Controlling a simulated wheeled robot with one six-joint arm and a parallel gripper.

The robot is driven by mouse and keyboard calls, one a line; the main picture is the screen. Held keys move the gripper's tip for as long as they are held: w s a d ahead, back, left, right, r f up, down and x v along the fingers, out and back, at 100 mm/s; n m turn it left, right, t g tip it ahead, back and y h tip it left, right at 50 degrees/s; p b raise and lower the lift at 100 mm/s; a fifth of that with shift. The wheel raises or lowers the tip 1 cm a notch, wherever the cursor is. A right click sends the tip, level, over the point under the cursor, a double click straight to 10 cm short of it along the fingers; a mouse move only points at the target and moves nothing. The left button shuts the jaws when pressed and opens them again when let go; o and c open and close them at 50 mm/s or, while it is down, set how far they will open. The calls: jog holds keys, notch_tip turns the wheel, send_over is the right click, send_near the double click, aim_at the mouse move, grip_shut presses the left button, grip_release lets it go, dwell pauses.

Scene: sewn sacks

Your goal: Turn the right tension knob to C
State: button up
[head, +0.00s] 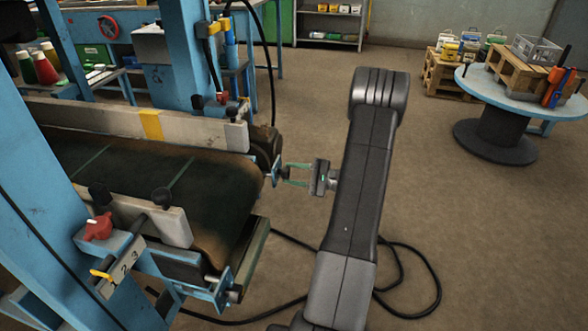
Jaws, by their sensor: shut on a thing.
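A conveyor with a dark belt (150,180) fills the left of the head view. At the far corner of its end is a small dark tension knob (284,174) on a blue bracket (275,171). My gripper (286,174) reaches in from the right with its two green fingers closed around this knob. The fingers hide part of the knob, and its pointer and any letters are too small to read. A similar dark fitting (235,293) sits on a blue bracket at the near corner.
A red knob (98,227) and a yellow lever (101,274) by numbers are on the near side. A black cable (415,275) loops over the floor. A round table (480,86) with a wooden crate stands at back right. The floor between is clear.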

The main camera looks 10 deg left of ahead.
jog(key=m+p, duration=0.2)
jog(key=m, duration=0.2)
jog(key=shift+m+p, duration=0.3)
dwell(0.3)
jog(key=o, duration=1)
jog(key=shift+d, duration=0.1)
jog(key=d, duration=1.3)
jog(key=shift+s+d, duration=0.2)
jog(key=shift+d, duration=0.15)
jog(key=shift+a, duration=0.1)
